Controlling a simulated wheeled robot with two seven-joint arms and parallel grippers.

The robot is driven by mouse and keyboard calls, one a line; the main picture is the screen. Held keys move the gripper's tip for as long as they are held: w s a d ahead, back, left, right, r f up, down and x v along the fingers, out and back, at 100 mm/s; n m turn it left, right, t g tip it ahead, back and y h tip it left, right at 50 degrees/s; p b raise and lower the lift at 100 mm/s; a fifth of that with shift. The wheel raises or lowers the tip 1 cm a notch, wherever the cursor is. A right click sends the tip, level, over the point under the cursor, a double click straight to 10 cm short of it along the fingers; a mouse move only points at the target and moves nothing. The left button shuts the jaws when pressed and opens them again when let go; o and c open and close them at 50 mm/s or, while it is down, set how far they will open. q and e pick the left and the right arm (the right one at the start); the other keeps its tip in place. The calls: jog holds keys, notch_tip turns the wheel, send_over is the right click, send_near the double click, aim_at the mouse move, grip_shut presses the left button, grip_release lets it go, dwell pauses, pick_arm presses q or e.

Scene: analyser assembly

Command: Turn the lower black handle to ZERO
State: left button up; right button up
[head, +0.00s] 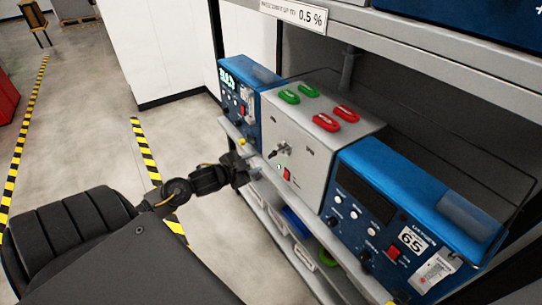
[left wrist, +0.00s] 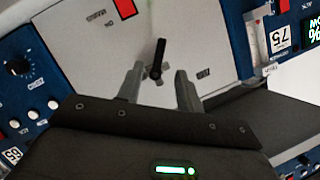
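A black handle (head: 278,150) sticks out from the front of the grey box (head: 305,150) between two blue units. In the left wrist view the handle (left wrist: 158,54) stands nearly upright in the picture, on a small metal mount. My left gripper (head: 246,170) is in front of the grey box, a little to the lower left of the handle. In the left wrist view its fingers (left wrist: 159,70) are apart, with the handle's base between and beyond the tips. No contact is visible. The word ZERO cannot be read. My right gripper is not in view.
A red switch (head: 287,174) sits below the handle. Green grips (head: 289,97) and red grips (head: 326,122) are on the box top. Blue units stand left (head: 240,95) and right (head: 400,220). A lower shelf (head: 300,255) holds bins. The floor at left is open.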

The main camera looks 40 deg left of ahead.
aim_at(270, 156)
pick_arm(q)
jog(key=p+x, duration=0.1)
jog(key=x, duration=0.8)
jog(key=shift+w+f, duration=0.1)
jog(key=shift+w, duration=0.1)
grip_shut()
